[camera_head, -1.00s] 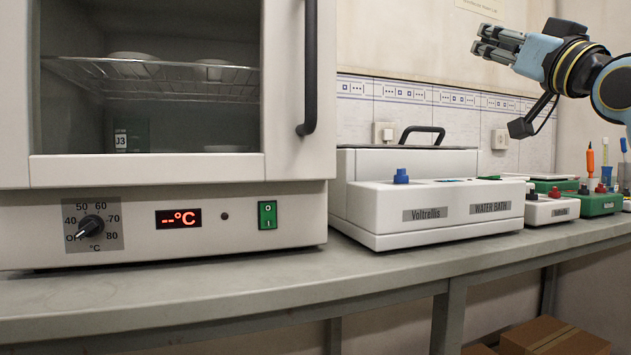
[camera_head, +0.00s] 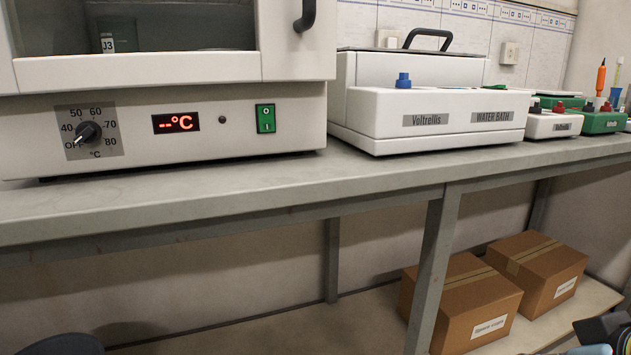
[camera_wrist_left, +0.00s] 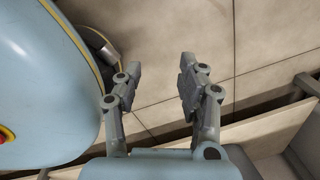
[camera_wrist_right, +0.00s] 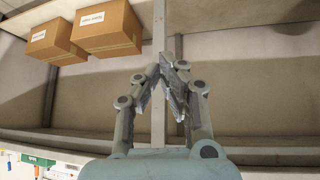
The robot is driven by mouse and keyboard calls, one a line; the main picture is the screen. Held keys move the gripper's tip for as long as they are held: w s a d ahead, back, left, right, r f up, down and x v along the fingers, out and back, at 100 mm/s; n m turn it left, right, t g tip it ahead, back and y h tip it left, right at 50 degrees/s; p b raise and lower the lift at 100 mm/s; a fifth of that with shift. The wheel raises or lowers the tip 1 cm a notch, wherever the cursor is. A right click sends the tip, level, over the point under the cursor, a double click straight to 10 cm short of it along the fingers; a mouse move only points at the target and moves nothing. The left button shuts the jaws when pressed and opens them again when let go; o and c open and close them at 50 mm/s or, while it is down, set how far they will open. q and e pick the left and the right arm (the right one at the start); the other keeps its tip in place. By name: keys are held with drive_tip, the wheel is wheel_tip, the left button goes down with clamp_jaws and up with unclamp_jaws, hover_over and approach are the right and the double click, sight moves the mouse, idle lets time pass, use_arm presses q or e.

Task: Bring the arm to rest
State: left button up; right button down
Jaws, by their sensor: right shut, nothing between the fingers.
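My right gripper (camera_wrist_right: 170,75) shows in the right wrist view with its fingertips together and nothing between them. It is in front of the open space below the bench, clear of the boxes. My left gripper (camera_wrist_left: 161,75) shows in the left wrist view with its fingers apart and empty, over the tiled floor. In the head view neither gripper shows clearly. Only dark and blue parts of my right arm are at the bottom right corner, and a dark part of mine is at the bottom left.
The grey bench (camera_head: 270,192) carries an oven (camera_head: 230,105) with its door shut, a white water bath (camera_head: 450,112) and small stirrers (camera_head: 553,124) at the right. Two cardboard boxes (camera_head: 468,300) (camera_head: 540,272) stand on the low shelf. A grey bench leg (camera_head: 432,270) stands in front.

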drive_tip(key=s+d+f+g+h, duration=0.1)
drive_tip(key=s+f+g, duration=0.2)
drive_tip(key=s, duration=0.6)
drive_tip(key=s+f+g, duration=0.3)
drive_tip(key=s, duration=0.5)
drive_tip(key=s+d+f+p, duration=0.1)
drive_tip(key=s+f+p, duration=0.15)
drive_tip(key=f, duration=0.65)
drive_tip(key=s+d+f+p, duration=0.1)
drive_tip(key=d+f+p, duration=0.15)
drive_tip(key=f, duration=0.65)
use_arm(q)
wheel_tip(320, 180, up, 8)
drive_tip(key=s+d+p, duration=0.2)
drive_tip(key=s+p, duration=0.1)
drive_tip(key=p, duration=0.2)
drive_tip(key=shift+d, duration=0.2)
use_arm(e)
drive_tip(key=s+f, duration=0.5)
drive_tip(key=s, duration=0.4)
drive_tip(key=s+f+m+g, duration=0.1)
drive_tip(key=s+f, duration=0.5)
drive_tip(key=s, duration=0.2)
drive_tip(key=shift+s+d+h, duration=0.25)
drive_tip(key=shift+s+h, duration=0.05)
drive_tip(key=shift+s, duration=0.1)
